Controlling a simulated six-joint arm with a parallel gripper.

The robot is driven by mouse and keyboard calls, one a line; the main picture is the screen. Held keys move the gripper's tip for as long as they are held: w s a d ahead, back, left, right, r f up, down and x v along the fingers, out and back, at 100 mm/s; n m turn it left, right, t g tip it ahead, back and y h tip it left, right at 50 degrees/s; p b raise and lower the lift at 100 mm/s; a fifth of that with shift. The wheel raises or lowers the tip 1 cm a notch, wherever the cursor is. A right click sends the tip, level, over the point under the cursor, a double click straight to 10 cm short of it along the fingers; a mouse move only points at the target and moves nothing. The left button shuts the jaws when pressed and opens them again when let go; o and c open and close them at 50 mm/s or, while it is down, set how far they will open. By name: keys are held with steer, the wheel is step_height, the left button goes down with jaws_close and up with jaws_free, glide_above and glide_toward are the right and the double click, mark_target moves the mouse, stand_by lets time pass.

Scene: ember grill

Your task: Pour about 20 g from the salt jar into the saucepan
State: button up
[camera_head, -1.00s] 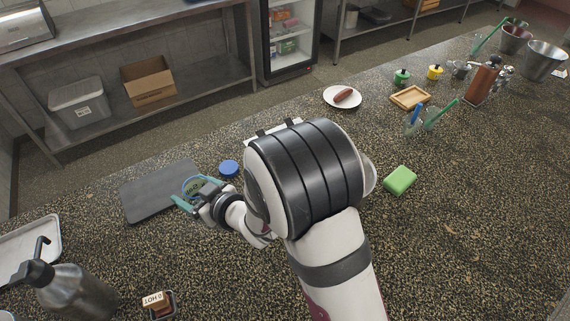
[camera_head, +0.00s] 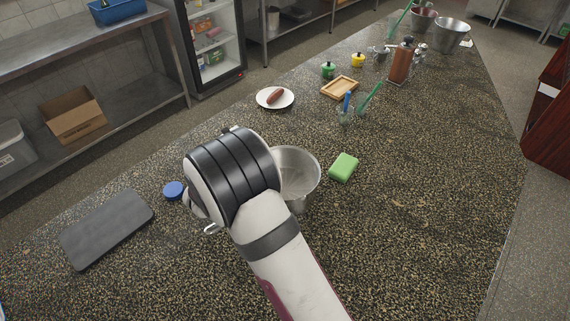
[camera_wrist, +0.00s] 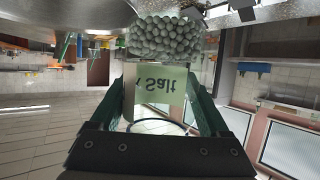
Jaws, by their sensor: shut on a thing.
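The metal saucepan (camera_head: 305,190) stands on the counter just right of my arm's black joint, partly hidden by it. My gripper (camera_wrist: 160,78) is shut on the salt jar (camera_wrist: 158,90), a clear jar with a pale "Salt" label that reads upside down in the wrist view. Grey grains (camera_wrist: 163,36) lie at the jar's end toward the top of that picture, where the counter also shows, so the jar looks roughly upright. In the head view my arm hides the jar and most of the gripper. A blue lid (camera_head: 173,191) lies left of the arm.
A green sponge (camera_head: 343,167) lies right of the saucepan. A dark board (camera_head: 107,229) lies at the left. A plate with a sausage (camera_head: 275,98), a wooden tray (camera_head: 340,88) and a glass holding utensils (camera_head: 346,116) stand farther back. The right part of the counter is clear.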

steer(key=shift+d+r, duration=0.1)
steer(key=shift+d, duration=0.05)
steer(key=shift+d+f+m+g+y, duration=0.15)
steer(key=shift+d+m+y, duration=0.3)
steer(key=shift+m+y, duration=0.65)
steer(key=shift+d+f+m+g+y, duration=0.1)
steer(key=shift+d+m+y, duration=0.4)
steer(key=shift+m+y, duration=0.55)
steer(key=shift+d+f+m+g+y, duration=0.15)
steer(key=shift+d+m+y, duration=0.3)
steer(key=shift+m+y, duration=0.6)
steer(key=shift+w+d+m+t+y, duration=0.1)
steer(key=shift+d+m+t+y, duration=0.15)
steer(key=shift+m+y, duration=0.6)
steer(key=shift+d+m+t+y, duration=0.15)
steer(key=shift+d+m+y, duration=0.25)
steer(key=shift+m, duration=0.75)
steer(key=shift+w+d+m+t+y, duration=0.1)
steer(key=shift+d+m+t+y, duration=0.15)
steer(key=shift+m+y, duration=0.6)
steer(key=shift+m, duration=0.25)
steer(key=shift+d+r+m+t+y+p, duration=0.2)
steer(key=shift+r+m+t+p, duration=0.1)
steer(key=shift+m+p, duration=0.35)
steer(key=shift+d+r+m+t+y+p, duration=0.15)
steer(key=shift+d+r+m+p, duration=0.1)
steer(key=shift+m+p, duration=0.35)
